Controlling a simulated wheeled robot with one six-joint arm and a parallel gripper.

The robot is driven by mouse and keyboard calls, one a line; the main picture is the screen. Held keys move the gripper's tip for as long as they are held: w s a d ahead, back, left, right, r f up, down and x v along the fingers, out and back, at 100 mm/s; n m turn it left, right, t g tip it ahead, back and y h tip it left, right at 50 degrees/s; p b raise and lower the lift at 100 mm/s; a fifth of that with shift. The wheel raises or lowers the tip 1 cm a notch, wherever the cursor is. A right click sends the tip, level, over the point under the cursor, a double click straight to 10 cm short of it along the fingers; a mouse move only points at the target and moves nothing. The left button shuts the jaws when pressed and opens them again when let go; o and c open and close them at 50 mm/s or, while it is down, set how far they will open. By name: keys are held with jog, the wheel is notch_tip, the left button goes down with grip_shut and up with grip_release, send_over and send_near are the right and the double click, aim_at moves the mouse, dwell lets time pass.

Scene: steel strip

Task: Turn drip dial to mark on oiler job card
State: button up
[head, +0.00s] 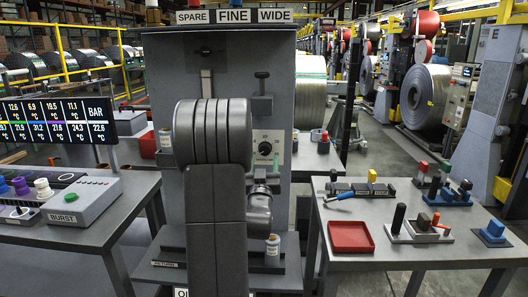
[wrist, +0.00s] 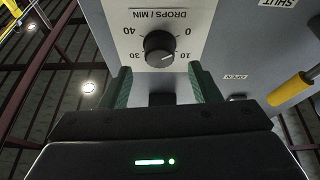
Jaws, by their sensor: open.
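The drip dial (wrist: 160,46) is a round black knob on a pale plate (wrist: 183,24) marked DROPS / MIN, with 0, 10, 30 and 40 around it, upside down in the wrist view. Its light pointer mark appears to face the 10 side; the exact reading is unclear. In the head view the dial (head: 265,147) shows on the grey cabinet, just above my wrist. My gripper (wrist: 162,76) is open and empty. Its two green-sided fingers stand apart below the knob in the wrist view, not around it. I cannot make out the oiler job card.
A yellow-handled lever (wrist: 292,91) sits right of the dial plate in the wrist view, near OPEN and SHUT labels. A right table (head: 421,257) holds a red tray (head: 350,237) and several tools. A left bench (head: 104,225) carries a BURST box (head: 80,200).

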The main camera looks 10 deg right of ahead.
aim_at(264, 152)
jog(key=shift+p+x, duration=0.35)
jog(key=shift+x, duration=1.5)
jog(key=c, duration=1)
jog(key=shift+f+m+b, duration=0.15)
jog(key=shift+m+b, duration=0.15)
jog(key=shift+b, duration=0.25)
